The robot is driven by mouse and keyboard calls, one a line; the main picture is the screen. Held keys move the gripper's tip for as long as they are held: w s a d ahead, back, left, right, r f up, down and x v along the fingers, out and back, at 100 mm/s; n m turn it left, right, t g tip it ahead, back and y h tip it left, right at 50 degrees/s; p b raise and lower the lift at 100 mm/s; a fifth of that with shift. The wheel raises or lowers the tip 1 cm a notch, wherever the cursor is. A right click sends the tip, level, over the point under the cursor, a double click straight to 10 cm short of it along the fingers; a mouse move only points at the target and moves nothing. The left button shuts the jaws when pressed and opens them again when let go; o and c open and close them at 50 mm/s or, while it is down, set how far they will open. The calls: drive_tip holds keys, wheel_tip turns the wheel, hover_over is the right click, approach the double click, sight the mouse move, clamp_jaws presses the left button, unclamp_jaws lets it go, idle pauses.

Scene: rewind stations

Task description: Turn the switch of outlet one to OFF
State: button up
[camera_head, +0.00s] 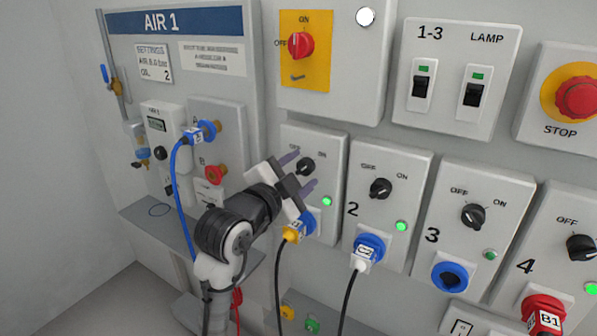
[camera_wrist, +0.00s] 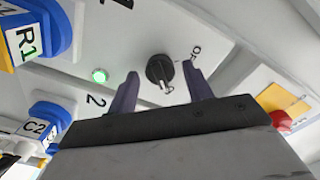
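The panel of outlet one (camera_head: 328,226) carries a black rotary switch (camera_head: 306,166), with OFF at its upper left and ON at its upper right. The green lamp (camera_head: 327,202) is lit. My gripper (camera_head: 298,172) is open in front of this panel. In the wrist view its two fingers (camera_wrist: 160,72) lie on either side of the switch. I cannot tell whether they touch it.
A yellow plug (camera_head: 296,232) sits in the outlet's blue socket just below my gripper, its black cable hanging down. Outlet two's switch (camera_head: 381,188) is close on the right. The AIR 1 panel (camera_head: 217,110) with a blue hose (camera_head: 178,185) is left.

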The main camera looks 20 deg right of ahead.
drive_tip(key=c, duration=0.8)
drive_tip(key=shift+c, duration=0.2)
drive_tip(key=shift+n, duration=0.3)
drive_tip(key=n+p, duration=0.1)
drive_tip(key=n, duration=0.2)
drive_tip(key=shift+r+n, duration=0.1)
drive_tip(key=shift+n, duration=0.3)
drive_tip(key=n+p, duration=0.2)
drive_tip(key=n, duration=0.2)
drive_tip(key=shift+n+p, duration=0.3)
drive_tip(key=n+p, duration=0.3)
drive_tip(key=n, duration=0.2)
drive_tip(key=shift+r, duration=0.1)
drive_tip(key=shift+a+n+p, duration=0.1)
drive_tip(key=shift+n+p, duration=1.3)
drive_tip(key=shift+n, duration=0.4)
drive_tip(key=shift+f+n, duration=0.2)
drive_tip(key=shift+n, duration=0.1)
